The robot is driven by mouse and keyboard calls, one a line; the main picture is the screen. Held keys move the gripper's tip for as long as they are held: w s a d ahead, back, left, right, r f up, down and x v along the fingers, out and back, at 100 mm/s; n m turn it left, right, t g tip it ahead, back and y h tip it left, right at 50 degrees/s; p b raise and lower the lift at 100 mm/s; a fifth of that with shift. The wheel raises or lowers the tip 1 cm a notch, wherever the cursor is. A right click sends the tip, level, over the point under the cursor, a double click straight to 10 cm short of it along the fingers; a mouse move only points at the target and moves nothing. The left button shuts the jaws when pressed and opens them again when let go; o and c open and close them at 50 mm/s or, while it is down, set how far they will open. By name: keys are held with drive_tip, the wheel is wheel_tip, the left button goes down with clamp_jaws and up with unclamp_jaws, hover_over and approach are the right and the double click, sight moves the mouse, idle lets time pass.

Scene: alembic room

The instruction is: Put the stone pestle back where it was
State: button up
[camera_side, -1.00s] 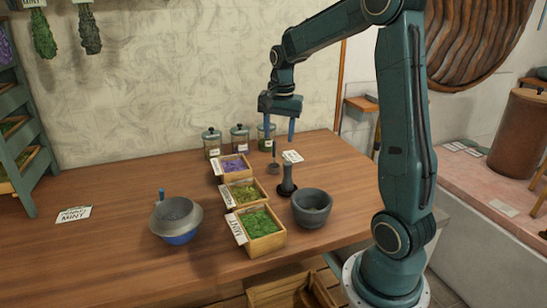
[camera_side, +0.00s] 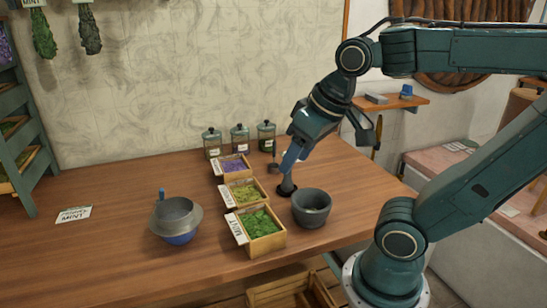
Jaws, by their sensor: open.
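The dark stone pestle (camera_side: 287,187) stands upright on the wooden table, its wide foot down, between the herb boxes and the grey stone mortar (camera_side: 311,209). My gripper (camera_side: 291,163) is tilted and comes down from the upper right, with its blue fingers at the pestle's upper part. The jaws are open. The fingers hide most of the pestle's shaft, and I cannot tell whether they touch it. The mortar stands apart, just right of and nearer than the pestle.
A row of herb boxes (camera_side: 263,243) stands just left of the pestle. Several lidded jars (camera_side: 239,138) stand behind. A sieve over a blue bowl (camera_side: 177,220) is at left, with a mint card (camera_side: 73,214) farther left. The table's left part is mostly clear.

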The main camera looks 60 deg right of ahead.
drive_tip(key=shift+s+a+f+n+t, duration=0.15)
drive_tip(key=shift+s+a+f+n, duration=0.1)
drive_tip(key=shift+s+a+n, duration=0.35)
drive_tip(key=shift+s+a+f+n+t, duration=0.2)
drive_tip(key=shift+s+n, duration=0.2)
drive_tip(key=shift+s, duration=0.35)
idle(0.4)
